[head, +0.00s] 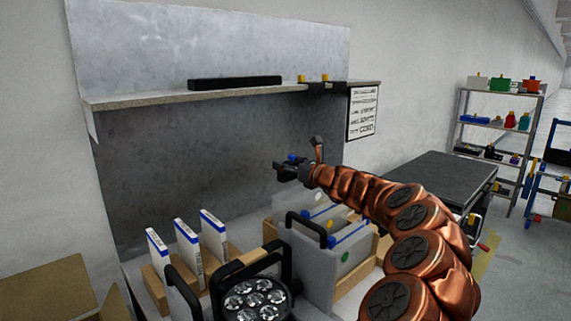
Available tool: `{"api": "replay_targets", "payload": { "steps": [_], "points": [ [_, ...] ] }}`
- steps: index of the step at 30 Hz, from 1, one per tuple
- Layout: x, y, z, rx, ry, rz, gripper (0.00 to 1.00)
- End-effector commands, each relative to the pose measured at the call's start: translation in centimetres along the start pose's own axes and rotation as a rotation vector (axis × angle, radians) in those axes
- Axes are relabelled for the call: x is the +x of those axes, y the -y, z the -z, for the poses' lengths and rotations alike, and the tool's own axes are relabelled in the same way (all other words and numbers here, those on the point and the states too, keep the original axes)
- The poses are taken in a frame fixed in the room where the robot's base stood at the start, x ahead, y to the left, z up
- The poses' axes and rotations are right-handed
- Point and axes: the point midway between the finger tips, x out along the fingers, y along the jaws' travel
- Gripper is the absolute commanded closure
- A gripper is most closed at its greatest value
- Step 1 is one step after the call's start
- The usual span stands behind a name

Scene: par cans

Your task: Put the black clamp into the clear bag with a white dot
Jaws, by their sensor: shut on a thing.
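Fingers and clamp are hard to tell apart at this size. Clear bags with blue top strips (349,234) stand below my gripper. My arm and a grey case partly hide the bags.
A black-framed par light (252,301) and a grey case with a black handle (301,270) stand in front. White boxes (186,241) stand at left. The shelf (170,98) holds a black bar and two black clamps with yellow knobs (319,86). A dark table (440,180) stands right.

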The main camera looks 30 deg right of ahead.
Motion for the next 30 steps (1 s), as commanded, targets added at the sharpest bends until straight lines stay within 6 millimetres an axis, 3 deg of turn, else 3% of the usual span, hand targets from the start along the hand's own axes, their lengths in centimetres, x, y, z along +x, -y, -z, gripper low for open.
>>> {"api": "replay_targets", "payload": {
  "steps": [18,30],
  "points": [
    [0.2,-0.2,4.0,0.000,0.000,-0.004,0.72],
    [0.2,-0.2,4.8,0.000,0.000,-0.004,0.72]
  ]
}}
